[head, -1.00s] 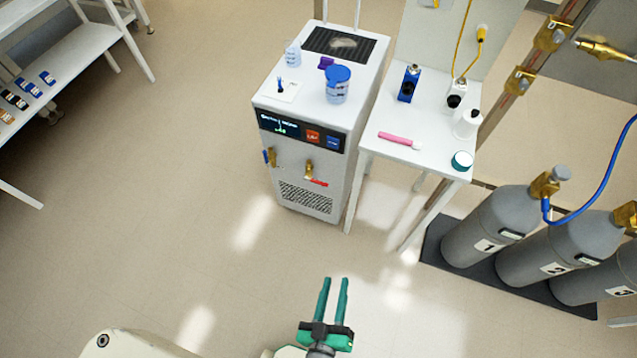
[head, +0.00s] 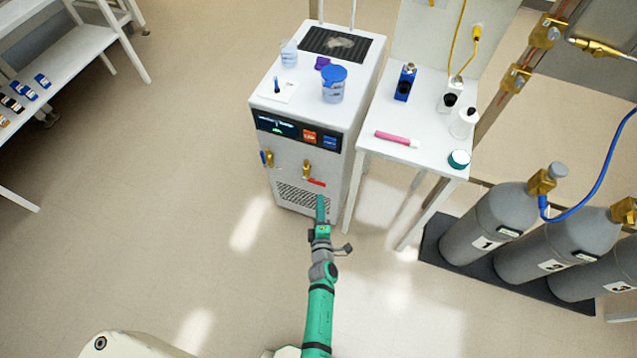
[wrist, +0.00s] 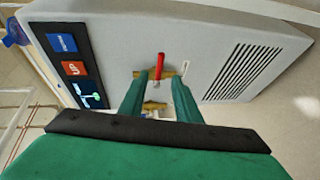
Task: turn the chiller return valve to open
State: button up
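The chiller (head: 348,170) is a pale cabinet with a display, buttons and a front grille. Two brass valves sit on its front: one with a blue handle (head: 263,158) pointing about vertically, one with a red handle (head: 317,183) lying sideways to the right. I cannot read which is the return valve. My gripper (head: 320,205) is in front of the grille, just below the red-handled valve. In the wrist view my gripper (wrist: 160,80) is open and empty, its fingers on either side of the red handle (wrist: 159,64) in the picture. Contact is not visible.
A side table (head: 415,155) with bottles and a pink item stands right of the chiller. Grey gas cylinders (head: 490,230) stand further right. A beaker with a blue lid (head: 334,88) is on the chiller top. The floor left of the chiller is clear.

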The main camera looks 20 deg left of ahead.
aim_at(318, 182)
jog(key=x, duration=1.1)
jog(key=shift+c, duration=0.2)
jog(key=shift+s, duration=0.1)
grip_shut()
